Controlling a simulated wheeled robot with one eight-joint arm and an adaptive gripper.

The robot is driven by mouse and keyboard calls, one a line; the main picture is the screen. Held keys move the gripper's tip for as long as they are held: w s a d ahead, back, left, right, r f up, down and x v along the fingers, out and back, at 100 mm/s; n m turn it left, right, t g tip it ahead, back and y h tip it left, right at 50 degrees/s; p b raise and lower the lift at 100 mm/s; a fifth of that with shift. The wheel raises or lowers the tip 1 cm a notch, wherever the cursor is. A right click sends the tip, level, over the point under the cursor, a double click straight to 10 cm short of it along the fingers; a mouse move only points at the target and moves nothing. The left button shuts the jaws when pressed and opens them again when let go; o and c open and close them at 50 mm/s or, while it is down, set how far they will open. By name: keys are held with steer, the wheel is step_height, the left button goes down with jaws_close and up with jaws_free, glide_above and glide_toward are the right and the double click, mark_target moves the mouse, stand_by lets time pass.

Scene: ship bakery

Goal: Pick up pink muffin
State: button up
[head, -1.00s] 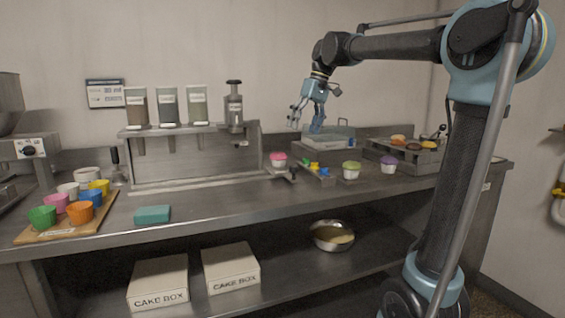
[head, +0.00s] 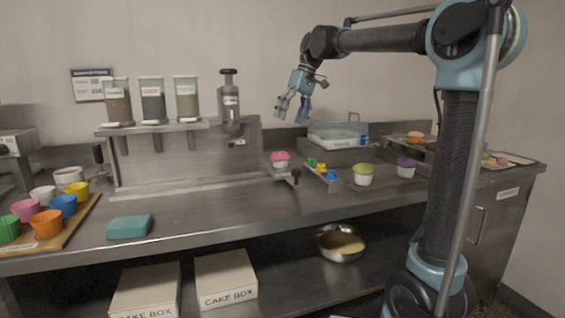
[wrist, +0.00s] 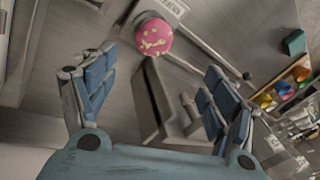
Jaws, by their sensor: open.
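The pink muffin (head: 281,159) stands upright on the steel counter (head: 230,204), near the middle, in a pale cup. In the wrist view the pink muffin (wrist: 154,36) shows from above, with light bits on its round top, beyond the fingertips. My gripper (head: 293,117) is open and empty, in the air above and slightly right of the muffin. In the wrist view the blue fingers of my gripper (wrist: 155,85) are spread wide, with nothing between them but a grey metal piece lower down on the counter.
A small tray of colourful pieces (head: 322,170) lies right of the muffin, then a green muffin (head: 363,174) and a purple muffin (head: 406,166). A dispenser rack (head: 180,160) stands behind left. A teal sponge (head: 130,227) lies at front left; the counter between is clear.

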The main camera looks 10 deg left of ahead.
glide_toward(282, 154)
steer(key=f, duration=0.1)
steer(key=a+f, duration=0.1)
steer(key=f, duration=0.1)
steer(key=w+a+f, duration=0.1)
steer(key=f, duration=0.1)
steer(key=shift+a, duration=0.2)
steer(key=shift+d+x, duration=0.15)
steer(key=shift+x, duration=1.2)
steer(key=shift+d+x, duration=0.1)
steer(key=shift+x, duration=1.2)
steer(key=shift+w+f, duration=0.1)
steer(key=shift+w, duration=0.1)
steer(key=shift+c, duration=0.4)
steer(key=c, duration=0.8)
